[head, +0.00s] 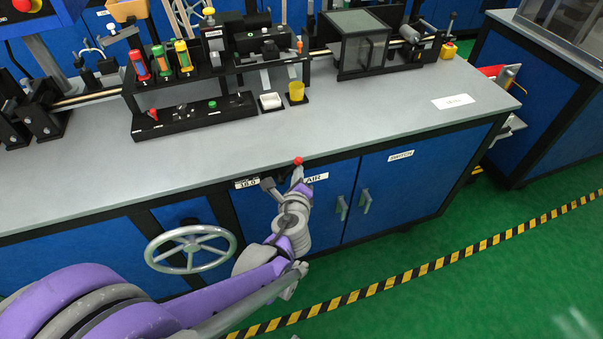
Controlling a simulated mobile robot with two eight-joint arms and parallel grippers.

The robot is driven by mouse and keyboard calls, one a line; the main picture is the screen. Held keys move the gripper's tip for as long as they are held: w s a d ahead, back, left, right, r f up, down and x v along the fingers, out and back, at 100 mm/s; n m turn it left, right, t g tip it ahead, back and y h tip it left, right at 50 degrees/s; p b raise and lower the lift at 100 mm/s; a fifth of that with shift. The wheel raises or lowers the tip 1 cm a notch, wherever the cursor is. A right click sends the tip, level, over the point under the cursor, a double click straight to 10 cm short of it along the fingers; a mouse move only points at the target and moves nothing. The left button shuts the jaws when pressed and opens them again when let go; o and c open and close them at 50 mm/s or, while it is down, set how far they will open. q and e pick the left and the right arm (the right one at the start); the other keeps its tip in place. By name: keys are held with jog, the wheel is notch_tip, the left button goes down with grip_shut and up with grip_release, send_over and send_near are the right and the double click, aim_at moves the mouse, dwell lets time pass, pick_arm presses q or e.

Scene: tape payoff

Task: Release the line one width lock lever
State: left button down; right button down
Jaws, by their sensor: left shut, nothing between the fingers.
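A lever with a red ball knob (298,160) stands at the front edge of the bench, just above the cabinet face. It is beside a plate reading 10.0 (247,183) and a label reading AIR (317,178). I cannot tell for sure that it is the width lock lever. My left arm, purple and grey, reaches up from the lower left. My left gripper (298,178) is shut and empty, just below the red knob. I cannot tell whether it touches the lever, whose lower part is hidden. My right gripper is out of view.
A grey handwheel (190,249) stands out from the cabinet, left of my left wrist. The grey bench top (390,115) is clear at the front; the tape line machinery (180,121) stands behind. Cabinet door handles (364,201) project at the right. A striped floor line (440,262) runs in front.

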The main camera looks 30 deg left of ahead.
pick_arm(q)
jog(key=shift+s+a+r+p, duration=0.35)
jog(key=shift+s+a+r, duration=0.15)
jog(key=shift+s, duration=0.1)
jog(key=shift+s+a+r, duration=0.1)
jog(key=shift+s+a, duration=0.2)
jog(key=shift+s, duration=0.05)
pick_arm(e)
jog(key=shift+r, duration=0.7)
pick_arm(q)
jog(key=shift+a, duration=0.1)
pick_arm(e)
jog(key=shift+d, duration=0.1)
